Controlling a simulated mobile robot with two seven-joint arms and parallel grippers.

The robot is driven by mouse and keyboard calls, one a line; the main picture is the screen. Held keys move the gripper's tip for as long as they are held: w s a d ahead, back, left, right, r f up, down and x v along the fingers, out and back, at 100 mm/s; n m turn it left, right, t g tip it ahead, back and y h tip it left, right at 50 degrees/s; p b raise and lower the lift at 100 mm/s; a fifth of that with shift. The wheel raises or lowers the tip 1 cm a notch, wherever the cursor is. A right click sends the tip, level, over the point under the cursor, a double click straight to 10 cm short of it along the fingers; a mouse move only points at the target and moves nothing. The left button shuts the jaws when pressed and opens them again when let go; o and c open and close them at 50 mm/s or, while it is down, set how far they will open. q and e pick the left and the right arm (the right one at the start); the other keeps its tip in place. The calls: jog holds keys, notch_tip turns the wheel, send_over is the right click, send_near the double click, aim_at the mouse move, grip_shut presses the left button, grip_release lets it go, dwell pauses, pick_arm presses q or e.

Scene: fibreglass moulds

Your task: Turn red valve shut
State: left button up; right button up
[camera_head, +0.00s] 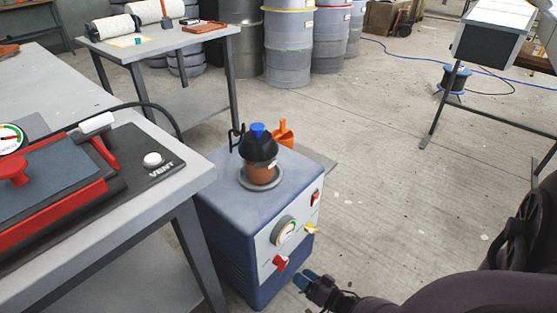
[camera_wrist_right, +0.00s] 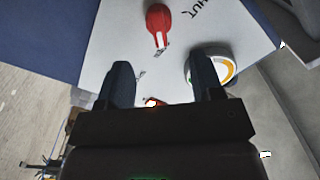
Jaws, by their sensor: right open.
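The red valve (camera_head: 280,262) is a small handle low on the white front panel of the blue pump unit (camera_head: 225,225). In the right wrist view the red valve (camera_wrist_right: 158,22) lies beyond the fingertips, near the top, between their lines. Lettering ending in "HUT" is printed beside it. My right gripper (camera_head: 305,281) is to the right of the red valve in the head view, apart from it. Its two fingers (camera_wrist_right: 161,70) are spread with nothing between them. My left gripper is not in view.
A round gauge (camera_head: 284,231), a yellow handle (camera_head: 311,229) and a red switch (camera_head: 315,197) share the panel. A dark filter pot (camera_head: 258,147) stands on the unit. A grey workbench (camera_head: 130,205) is close on the left.

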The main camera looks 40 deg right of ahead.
aim_at(286, 265)
jog(key=w, duration=0.5)
jog(key=w+b, duration=0.1)
jog(key=w, duration=0.1)
jog(key=shift+w+a+f, duration=0.1)
jog(key=shift+w+a, duration=0.1)
jog(key=shift+a, duration=0.1)
jog(key=shift+w, duration=0.4)
jog(key=c, duration=0.9)
jog(key=shift+o, duration=0.2)
